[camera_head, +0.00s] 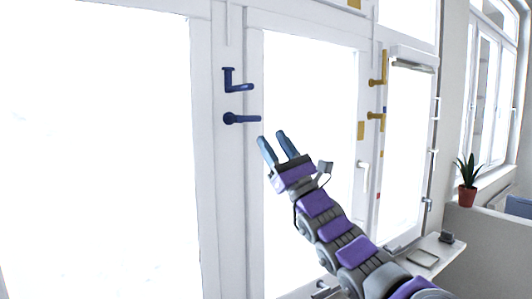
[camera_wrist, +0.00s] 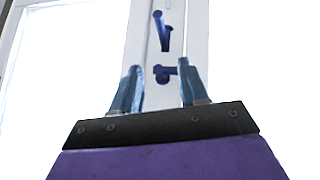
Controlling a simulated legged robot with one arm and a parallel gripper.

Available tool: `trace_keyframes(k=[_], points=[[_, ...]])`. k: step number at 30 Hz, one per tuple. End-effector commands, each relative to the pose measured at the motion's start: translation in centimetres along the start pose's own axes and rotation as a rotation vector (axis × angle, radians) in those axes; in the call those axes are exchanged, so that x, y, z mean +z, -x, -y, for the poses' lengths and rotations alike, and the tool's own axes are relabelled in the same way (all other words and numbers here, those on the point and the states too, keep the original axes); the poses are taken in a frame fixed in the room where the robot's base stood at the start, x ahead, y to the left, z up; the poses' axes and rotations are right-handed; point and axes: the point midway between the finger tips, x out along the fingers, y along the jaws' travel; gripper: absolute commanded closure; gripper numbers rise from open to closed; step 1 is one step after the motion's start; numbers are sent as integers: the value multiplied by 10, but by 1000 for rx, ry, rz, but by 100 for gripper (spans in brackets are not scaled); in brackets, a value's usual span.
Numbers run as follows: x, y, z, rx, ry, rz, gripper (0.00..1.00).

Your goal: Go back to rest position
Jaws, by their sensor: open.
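My gripper (camera_head: 271,143) is at the end of my purple and grey arm, raised in front of a white door or window frame. Its two blue-grey fingers are apart and nothing is between them; they also show in the wrist view (camera_wrist: 158,90). Two dark blue handles are on the white frame: an upper handle (camera_head: 237,86) and a lower handle (camera_head: 241,118), both up and left of my fingertips in the head view. In the wrist view the upper handle (camera_wrist: 161,30) and the lower handle (camera_wrist: 166,74) appear beyond the fingers. I see no clear contact with either.
Yellow handles (camera_head: 376,117) are on the frame further right. A white window handle (camera_head: 364,176) is right of my gripper. A potted plant (camera_head: 467,184) stands on a ledge at the right. A white shelf (camera_head: 440,247) with small dark items is at lower right.

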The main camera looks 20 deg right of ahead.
Motion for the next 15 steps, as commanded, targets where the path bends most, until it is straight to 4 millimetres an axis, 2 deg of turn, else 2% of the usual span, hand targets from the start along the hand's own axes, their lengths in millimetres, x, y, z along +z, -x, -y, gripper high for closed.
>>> trace_keyframes(k=[2, 5, 8, 10, 13, 15], points=[[8, -3, -10, 29, 17, 9, 56], [29, -10, -44, 124, 73, 33, 56], [60, -14, -98, 276, 163, 71, 56], [79, -10, -144, 402, 241, 97, 56], [96, 6, -208, 590, 354, 127, 56], [102, 26, -253, 732, 433, 147, 56]])
